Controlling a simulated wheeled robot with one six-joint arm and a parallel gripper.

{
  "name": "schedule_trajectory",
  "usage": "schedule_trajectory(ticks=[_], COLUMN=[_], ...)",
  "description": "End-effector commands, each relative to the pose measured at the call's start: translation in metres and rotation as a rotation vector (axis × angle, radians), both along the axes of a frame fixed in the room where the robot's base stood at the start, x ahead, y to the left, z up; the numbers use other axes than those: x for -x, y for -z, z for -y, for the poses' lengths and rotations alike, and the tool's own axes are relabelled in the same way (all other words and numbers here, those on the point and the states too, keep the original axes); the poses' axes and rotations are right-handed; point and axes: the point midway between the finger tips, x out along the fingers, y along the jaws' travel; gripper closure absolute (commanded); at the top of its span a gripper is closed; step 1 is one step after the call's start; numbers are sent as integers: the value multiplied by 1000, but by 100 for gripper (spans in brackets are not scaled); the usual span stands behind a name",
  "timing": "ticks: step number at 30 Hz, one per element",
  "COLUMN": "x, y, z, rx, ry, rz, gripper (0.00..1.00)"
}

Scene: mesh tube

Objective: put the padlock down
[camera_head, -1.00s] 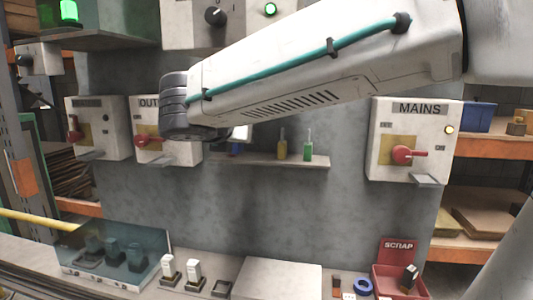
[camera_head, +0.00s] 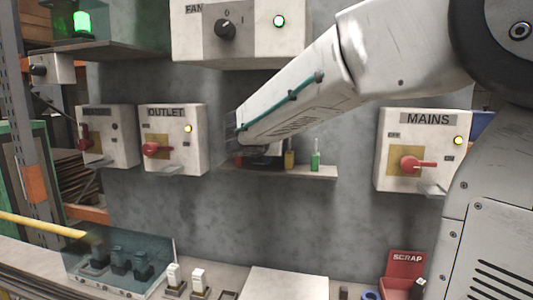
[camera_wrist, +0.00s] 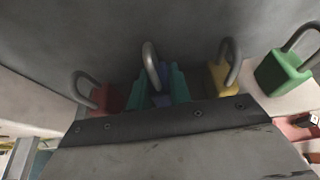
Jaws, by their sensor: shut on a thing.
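The blue padlock (camera_wrist: 160,99), with a grey shackle, is between the teal fingers of my gripper (camera_wrist: 162,84), which is shut on it. It stands roughly upright, in line with a red padlock (camera_wrist: 107,98) on its left and a yellow padlock (camera_wrist: 219,77) and a green padlock (camera_wrist: 282,74) on its right. In the head view the wall shelf (camera_head: 308,172) carries the yellow padlock (camera_head: 289,160) and the green padlock (camera_head: 315,161). My wrist is over the shelf's left part and hides the blue padlock there. I cannot tell whether the blue padlock touches the shelf.
The OUTLET box (camera_head: 173,128) with its red handle is close left of my wrist. The MAINS box (camera_head: 425,145) is to the right. A selector panel (camera_head: 240,30) is above. A bench (camera_head: 285,284) with switches and a red SCRAP bin (camera_head: 405,265) lies below.

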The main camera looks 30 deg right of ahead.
Motion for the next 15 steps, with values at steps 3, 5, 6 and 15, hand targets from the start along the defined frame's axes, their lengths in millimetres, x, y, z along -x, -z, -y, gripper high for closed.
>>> schedule_trajectory(ticks=[3,5,6,15], x=[0,0,0,0], y=[5,4,4,9], z=[0,0,0,0], rx=[0,0,0,0], ry=[-1,-1,-1,-1], rz=[2,2,2,2], gripper=[100,100,100,72])
